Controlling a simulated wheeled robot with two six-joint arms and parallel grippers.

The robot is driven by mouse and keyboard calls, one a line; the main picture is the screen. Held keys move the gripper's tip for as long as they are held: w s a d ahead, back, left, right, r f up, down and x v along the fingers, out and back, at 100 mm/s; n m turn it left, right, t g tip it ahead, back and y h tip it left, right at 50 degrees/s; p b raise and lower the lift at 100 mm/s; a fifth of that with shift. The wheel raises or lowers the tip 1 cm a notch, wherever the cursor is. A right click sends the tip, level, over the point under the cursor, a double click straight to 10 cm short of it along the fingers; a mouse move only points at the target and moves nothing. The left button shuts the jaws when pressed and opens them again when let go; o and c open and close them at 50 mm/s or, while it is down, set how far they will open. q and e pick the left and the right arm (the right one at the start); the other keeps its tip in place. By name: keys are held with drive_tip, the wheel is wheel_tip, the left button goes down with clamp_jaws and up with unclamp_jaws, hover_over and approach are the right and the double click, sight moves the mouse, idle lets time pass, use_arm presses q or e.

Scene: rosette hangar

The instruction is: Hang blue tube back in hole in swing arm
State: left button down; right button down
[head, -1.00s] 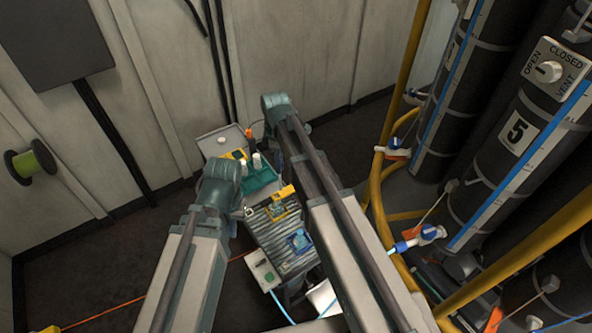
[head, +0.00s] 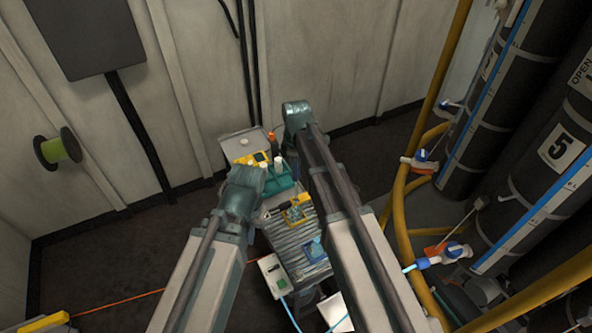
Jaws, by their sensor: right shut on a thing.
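A short light blue piece of tube (head: 408,267) shows at the blue-and-white valve (head: 456,251) on the right, and its near end runs behind my right arm. A blue tube (head: 291,314) also shows below the small grey box on the cart, dropping out of the frame; I cannot tell whether both are one tube. I cannot make out a swing arm or its hole for certain. My left and right arms rise from the bottom edge over the cart. Both grippers are hidden behind my own arm links, so what they hold does not show.
The cart (head: 281,237) stands between and under my arms, carrying yellow and blue items. Behind it is a pale tray (head: 237,143). Dark cylinders (head: 555,150) and a yellow rail (head: 437,80) crowd the right. Open dark floor (head: 130,245) lies left, with an orange line (head: 125,300).

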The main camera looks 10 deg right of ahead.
drive_tip(key=shift+f+b, duration=0.3)
drive_tip(key=shift+b, duration=0.1)
idle(0.6)
drive_tip(key=shift+f+b, duration=0.9)
drive_tip(key=shift+f, duration=0.05)
drive_tip(key=b, duration=0.5)
hover_over(296, 198)
drive_tip(key=shift+w+f, duration=0.15)
drive_tip(key=shift+f, duration=2.15)
drive_tip(key=shift+f+b, duration=2.25)
drive_tip(key=shift+f, duration=0.25)
